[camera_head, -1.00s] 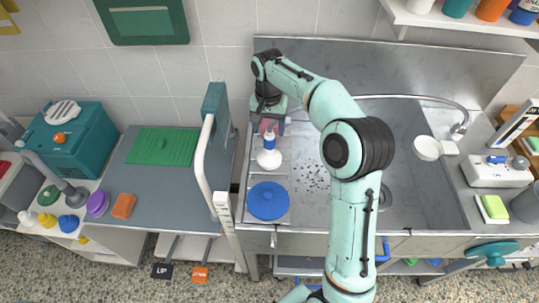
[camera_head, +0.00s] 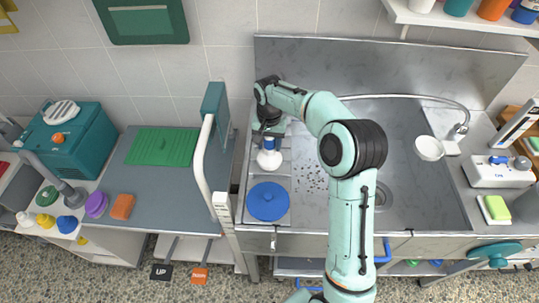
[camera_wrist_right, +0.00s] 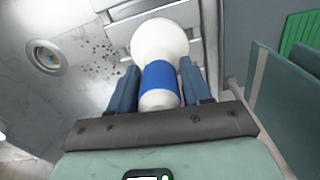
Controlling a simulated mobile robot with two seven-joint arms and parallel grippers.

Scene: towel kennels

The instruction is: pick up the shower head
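The shower head, white with a blue band on its neck (camera_head: 269,159), stands upright on the slatted left strip of the steel sink. In the right wrist view the shower head (camera_wrist_right: 159,50) lies between the two fingers, with its wide end away from the palm. My right gripper (camera_head: 270,139) is above it, pointing down. In the wrist view my right gripper's fingers (camera_wrist_right: 160,88) are apart, on either side of the blue band; slim gaps seem to show, and firm contact is not visible. My left gripper is not in view.
A blue round lid (camera_head: 268,201) lies just in front of the shower head. A raised white side rail (camera_head: 201,165) stands close on the left. A chrome tube (camera_head: 400,97) runs along the sink's back.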

